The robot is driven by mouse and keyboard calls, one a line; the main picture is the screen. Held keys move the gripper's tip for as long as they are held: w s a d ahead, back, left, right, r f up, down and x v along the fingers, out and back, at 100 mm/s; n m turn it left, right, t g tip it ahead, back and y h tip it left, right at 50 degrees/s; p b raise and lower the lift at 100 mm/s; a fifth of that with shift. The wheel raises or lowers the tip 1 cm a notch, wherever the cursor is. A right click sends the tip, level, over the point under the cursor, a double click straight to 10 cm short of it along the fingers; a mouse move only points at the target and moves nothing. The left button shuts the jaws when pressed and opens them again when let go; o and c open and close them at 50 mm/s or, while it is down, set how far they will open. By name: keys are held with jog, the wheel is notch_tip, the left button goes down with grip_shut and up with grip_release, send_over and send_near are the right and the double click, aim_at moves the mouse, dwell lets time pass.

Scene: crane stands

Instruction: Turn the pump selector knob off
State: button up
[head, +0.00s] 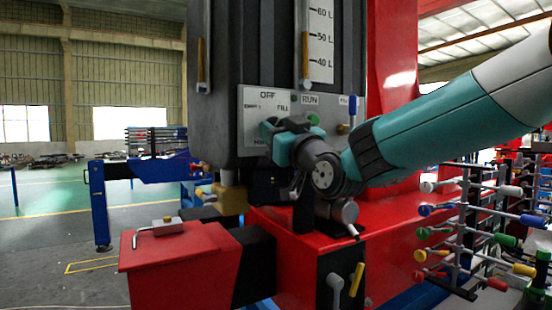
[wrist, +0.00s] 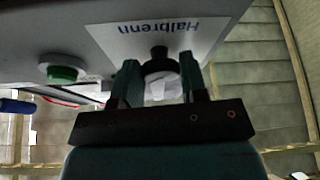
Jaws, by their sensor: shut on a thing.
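The black pump selector knob (wrist: 160,64) stands on a white plate (wrist: 135,30) whose inverted lettering reads "Halbrenn" in the wrist view. My gripper (wrist: 160,78) has its two teal fingers on either side of the knob and is shut on it. In the head view the plate (head: 250,103) carries the words OFF, FILL and others partly covered. My gripper (head: 276,138) reaches it from the right and hides the knob there. I cannot tell which mark the knob points to.
A green button (wrist: 62,73) sits beside the plate, near a RUN label (head: 310,99). A blue-handled lever (head: 353,108) stands right of it. A red box (head: 180,255) juts out at lower left. A rack with coloured-tipped rods (head: 470,225) stands at right.

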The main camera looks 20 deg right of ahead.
jog(key=shift+d+f+n+y+b, duration=0.15)
jog(key=shift+f+n+y+b, duration=0.2)
jog(key=shift+n+b, duration=0.95)
jog(key=n+g+y+b, duration=0.1)
jog(key=n+b, duration=0.1)
jog(key=b, duration=0.1)
jog(key=n+g+y+b, duration=0.1)
jog(key=n+b, duration=0.1)
jog(key=b, duration=0.1)
jog(key=n+y+b, duration=0.1)
jog(key=n+b, duration=0.2)
jog(key=shift+s+d+r+g, duration=0.1)
jog(key=shift+d+r+g, duration=0.05)
jog(key=shift+r+g, duration=0.25)
jog(key=shift+r+y, duration=0.1)
jog(key=shift+y, duration=0.15)
jog(key=o, duration=0.9)
